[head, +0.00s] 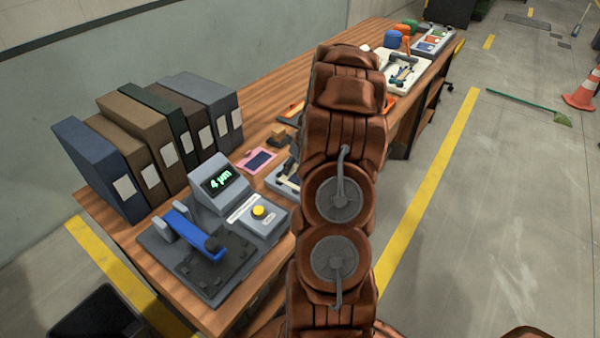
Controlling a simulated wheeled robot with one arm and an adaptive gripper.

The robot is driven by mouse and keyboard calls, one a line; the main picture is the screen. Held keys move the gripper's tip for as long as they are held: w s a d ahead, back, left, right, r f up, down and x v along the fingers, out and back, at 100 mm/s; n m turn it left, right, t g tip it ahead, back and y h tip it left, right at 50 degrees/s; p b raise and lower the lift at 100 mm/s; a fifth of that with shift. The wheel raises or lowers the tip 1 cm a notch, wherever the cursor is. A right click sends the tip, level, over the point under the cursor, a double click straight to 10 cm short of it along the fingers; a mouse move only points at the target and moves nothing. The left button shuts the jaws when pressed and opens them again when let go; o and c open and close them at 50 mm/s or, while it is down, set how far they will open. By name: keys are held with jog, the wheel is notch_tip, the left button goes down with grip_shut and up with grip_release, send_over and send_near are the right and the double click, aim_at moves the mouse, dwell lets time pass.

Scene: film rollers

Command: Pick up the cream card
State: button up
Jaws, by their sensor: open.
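I cannot pick out a cream card with certainty. A small pale strip (242,208) shows on the grey measuring device, but I cannot tell whether it is a card or a label. My copper-brown arm rises through the middle of the head view and covers part of the table. My gripper is not visible, so its place relative to any card cannot be told.
The wooden table (262,107) carries a row of binders (148,130), a grey device (222,190) reading "4 µm", a pink-framed item (257,160) and a cream tray (418,66) with tools.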

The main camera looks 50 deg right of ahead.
jog(key=c, duration=1)
jog(key=shift+c, duration=0.2)
